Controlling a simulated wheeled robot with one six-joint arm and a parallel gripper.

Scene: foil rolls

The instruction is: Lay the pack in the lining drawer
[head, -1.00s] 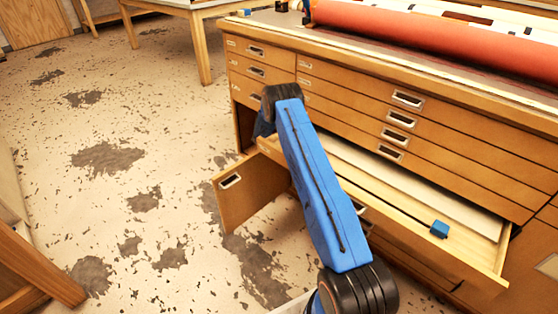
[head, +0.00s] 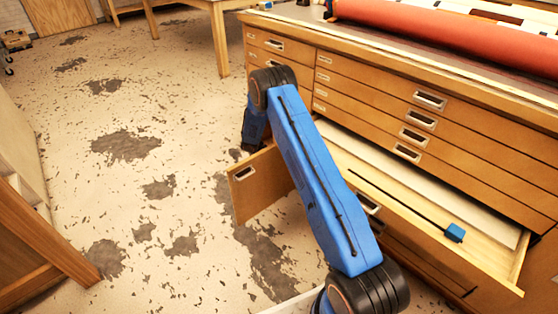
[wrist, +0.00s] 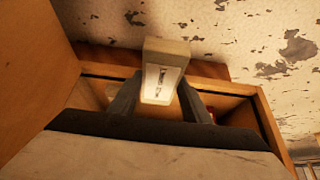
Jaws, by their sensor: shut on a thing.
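The pack, a pale box with a printed label (wrist: 163,72), is between the two dark fingers of my gripper (wrist: 160,98) in the wrist view. My gripper is shut on it. A wooden compartment with thin edges shows behind and around the pack; I cannot tell how far above it the pack is. In the head view my blue arm hides the gripper and pack. A long, shallow drawer (head: 440,248) stands open at the right of the cabinet, with a pale sheet and a blue-tipped black rod (head: 455,233) in it. I cannot tell which drawer is the lining drawer.
A wooden panel with a handle (head: 262,185) stands out from the cabinet, left of my arm. Closed drawers (head: 385,95) line the cabinet front. A red roll (head: 450,35) lies on top. The patchy floor (head: 150,200) at left is mostly clear.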

